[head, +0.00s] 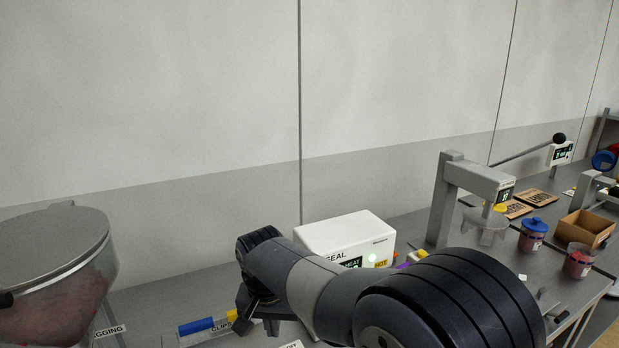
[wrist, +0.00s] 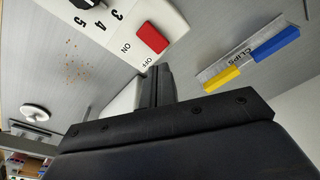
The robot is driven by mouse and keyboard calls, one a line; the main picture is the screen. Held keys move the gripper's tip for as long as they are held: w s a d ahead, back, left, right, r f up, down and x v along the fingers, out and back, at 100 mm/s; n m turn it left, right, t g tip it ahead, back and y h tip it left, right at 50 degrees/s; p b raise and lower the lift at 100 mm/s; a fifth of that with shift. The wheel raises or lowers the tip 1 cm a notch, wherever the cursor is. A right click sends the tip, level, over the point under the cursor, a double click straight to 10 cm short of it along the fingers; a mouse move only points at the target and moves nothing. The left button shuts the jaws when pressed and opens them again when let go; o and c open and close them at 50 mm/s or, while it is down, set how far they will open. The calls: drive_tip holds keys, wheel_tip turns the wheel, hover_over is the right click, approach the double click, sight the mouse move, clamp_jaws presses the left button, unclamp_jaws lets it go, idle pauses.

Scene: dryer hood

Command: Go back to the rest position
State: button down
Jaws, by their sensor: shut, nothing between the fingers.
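My gripper (wrist: 158,88) shows in the wrist view with its fingers together and nothing between them. It hangs above the grey bench top, near a white panel with a red ON/OFF switch (wrist: 152,37) and a black dial. In the head view my arm crosses the lower middle, in front of the white sealer box (head: 345,236), and the fingertips are hard to make out there.
A strip marked CLIPS (head: 198,331) with blue and yellow clips lies left of my arm. A large lidded drum (head: 60,265) stands at the left. A grey press (head: 470,180), red jars with one blue lid (head: 533,235) and a cardboard box (head: 586,230) stand at the right.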

wheel_tip(320, 180, down, 6)
drive_tip(key=b, duration=0.6)
drive_tip(key=shift+f, duration=0.25)
wheel_tip(320, 180, up, 9)
drive_tip(key=p, duration=0.6)
drive_tip(key=shift+p, duration=0.3)
